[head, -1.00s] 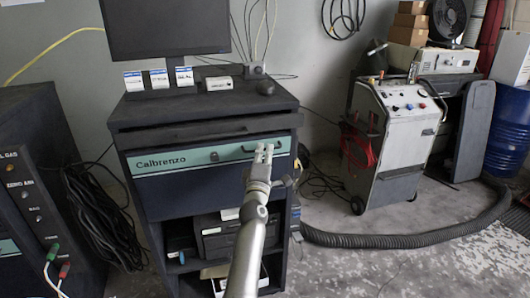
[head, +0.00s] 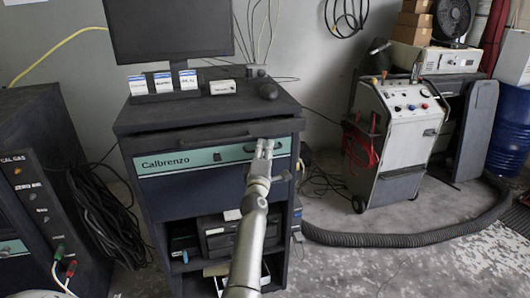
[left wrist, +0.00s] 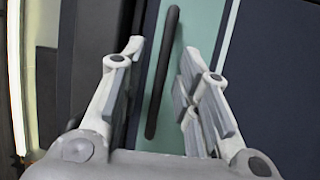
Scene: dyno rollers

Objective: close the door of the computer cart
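The computer cart (head: 200,127) is dark blue, with a monitor on top. Its front carries a dark door panel (head: 190,195) with a teal strip reading "Calbrenzo" (head: 205,159). A dark bar handle (left wrist: 162,75) runs along the teal strip; its end also shows in the head view. My left gripper (head: 263,148) is in front of the right part of the strip. In the left wrist view the left gripper (left wrist: 160,70) is open, its fingers on either side of the handle with gaps between. Whether the panel stands ajar is not clear. My right gripper is not in view.
Open shelves with equipment (head: 230,232) lie below the panel. A dark cabinet (head: 50,150) with cables stands at left. A white-and-grey machine (head: 410,120) stands at right, with a thick black hose (head: 400,241) on the floor.

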